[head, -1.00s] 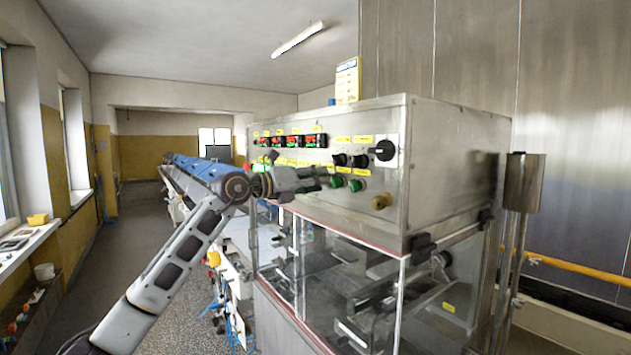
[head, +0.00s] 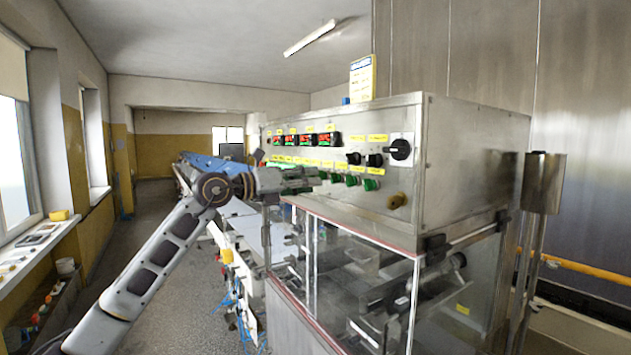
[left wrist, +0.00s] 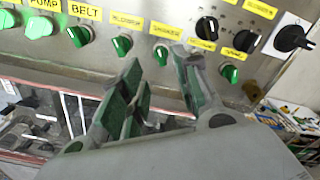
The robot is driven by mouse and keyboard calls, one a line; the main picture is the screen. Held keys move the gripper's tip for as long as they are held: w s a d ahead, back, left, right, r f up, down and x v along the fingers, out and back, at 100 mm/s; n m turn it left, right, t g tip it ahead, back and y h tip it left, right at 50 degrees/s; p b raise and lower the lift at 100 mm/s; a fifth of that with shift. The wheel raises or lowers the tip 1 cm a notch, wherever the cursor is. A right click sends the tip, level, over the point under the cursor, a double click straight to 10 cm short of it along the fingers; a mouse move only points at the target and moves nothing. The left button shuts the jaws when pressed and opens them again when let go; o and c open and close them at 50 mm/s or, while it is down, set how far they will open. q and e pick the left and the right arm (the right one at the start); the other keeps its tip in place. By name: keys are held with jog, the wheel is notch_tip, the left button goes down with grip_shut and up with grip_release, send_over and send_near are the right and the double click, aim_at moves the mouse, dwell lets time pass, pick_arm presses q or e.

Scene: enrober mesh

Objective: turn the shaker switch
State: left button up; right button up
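The shaker switch is a small green knob (left wrist: 161,55) under a yellow label reading SHAKER in the left wrist view. It is one of a row of green knobs on the steel control panel, and in the head view it appears (head: 335,178) just right of my fingertips. My left gripper (left wrist: 157,62) is open and empty, with one finger on each side of the shaker knob in the wrist picture. In the head view my left gripper (head: 316,179) points right along the panel front. I cannot tell how far its tips are from the knob. My right gripper is not in view.
The BELT knob (left wrist: 78,36) and BLOWER knob (left wrist: 122,45) sit left of it. A large black rotary switch (head: 400,149) and a brass fitting (head: 397,201) are at the panel's right end. A clear-walled enclosure (head: 350,265) lies below. The aisle floor (head: 190,285) is at left.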

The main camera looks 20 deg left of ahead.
pick_arm(q)
jog(key=shift+v, duration=2.4)
